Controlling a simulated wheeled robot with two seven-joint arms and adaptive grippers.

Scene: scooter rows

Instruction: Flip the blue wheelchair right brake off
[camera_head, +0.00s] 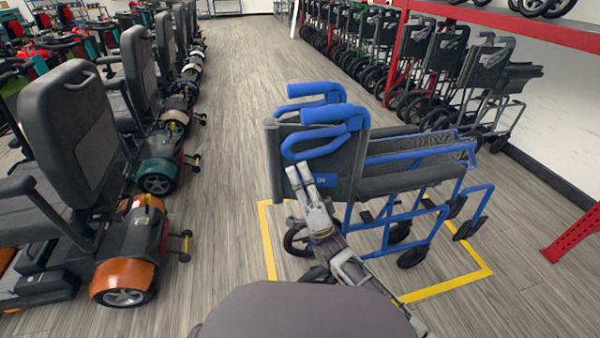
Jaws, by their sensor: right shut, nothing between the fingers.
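The blue wheelchair (400,185) stands right of the middle, inside a yellow floor outline, with its black backrest and blue push handles toward me. Its footrests point to the right. My right gripper (298,172) is shut and empty. It points up in front of the lower left part of the backrest; I cannot tell whether it touches the chair. My right arm hides part of the near wheels and lower frame. I cannot make out the right brake lever. My left gripper is not in view.
A row of mobility scooters (75,140) stands along the left, the nearest with an orange rear body. Folded wheelchairs (440,60) line the right wall by a red rack (395,55). The grey aisle floor (235,110) between is clear.

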